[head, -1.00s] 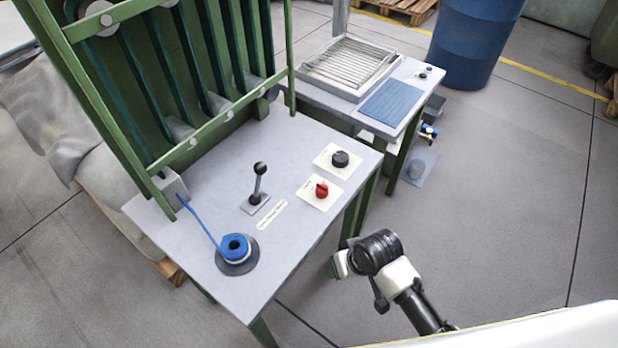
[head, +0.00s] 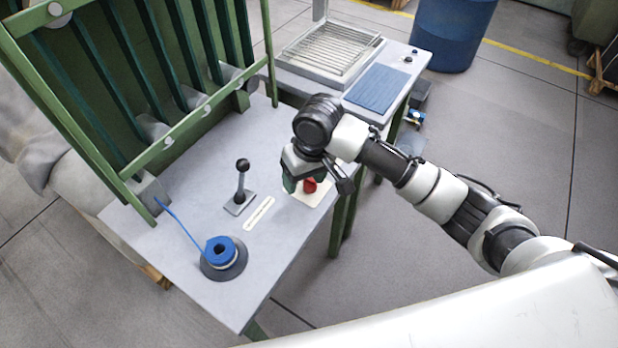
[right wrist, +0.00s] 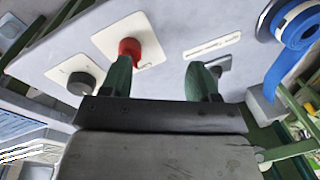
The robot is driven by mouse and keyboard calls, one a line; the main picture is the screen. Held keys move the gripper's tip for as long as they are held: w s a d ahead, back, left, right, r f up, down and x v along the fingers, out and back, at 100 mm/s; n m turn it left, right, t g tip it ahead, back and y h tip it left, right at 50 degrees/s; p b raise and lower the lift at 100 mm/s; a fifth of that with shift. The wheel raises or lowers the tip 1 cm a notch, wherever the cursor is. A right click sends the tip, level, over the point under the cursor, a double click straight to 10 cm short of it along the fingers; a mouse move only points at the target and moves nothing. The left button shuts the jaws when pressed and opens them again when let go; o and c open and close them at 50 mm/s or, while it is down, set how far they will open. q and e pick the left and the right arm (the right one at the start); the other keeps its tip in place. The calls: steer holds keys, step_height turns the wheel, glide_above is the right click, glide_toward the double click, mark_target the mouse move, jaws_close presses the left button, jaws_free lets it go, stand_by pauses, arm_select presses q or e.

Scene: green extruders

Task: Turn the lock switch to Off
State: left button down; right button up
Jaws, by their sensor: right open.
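The red switch (head: 310,185) sits on a pale square plate near the right edge of the grey table (head: 190,265). In the right wrist view the red switch (right wrist: 130,50) stands by the tip of the left finger. A black knob (right wrist: 82,83) on its own plate shows beside it there; my arm hides it in the head view. My right gripper (head: 296,188) is over the table at the red switch, open, with nothing between its fingers. The fingers also show in the right wrist view (right wrist: 160,80). I cannot tell whether a finger touches the switch. My left gripper is out of view.
A black lever (head: 241,185) stands upright left of my right gripper. A blue spool (head: 221,252) with a blue strand lies at the front of the table. A green frame (head: 170,140) rises at the back. A second table with a blue panel (head: 378,89) stands behind.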

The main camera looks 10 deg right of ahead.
mark_target(311, 180)
steer(key=w+d+r+m+h, duration=0.1)
steer(key=w+d+r, duration=0.2)
steer(key=w+r, duration=0.1)
steer(key=f, duration=1)
steer(key=shift+s+a+f, duration=0.15)
steer(key=shift+a+f, duration=0.25)
steer(key=shift+c, duration=0.2)
steer(key=c, duration=0.9)
steer(key=shift+r+m, duration=0.15)
steer(key=shift+m, duration=0.15)
steer(key=m+p, duration=0.7)
steer(key=p, duration=0.5)
steer(key=shift+s+r+m+p, duration=0.1)
steer(key=shift+r+m+p, duration=0.05)
steer(key=shift+m+p, duration=1.15)
steer(key=shift+m, duration=0.1)
steer(key=shift+f+m+p, duration=0.2)
steer(key=shift+m+p, duration=0.4)
steer(key=shift+m, duration=0.2)
steer(key=shift+d, duration=0.1)
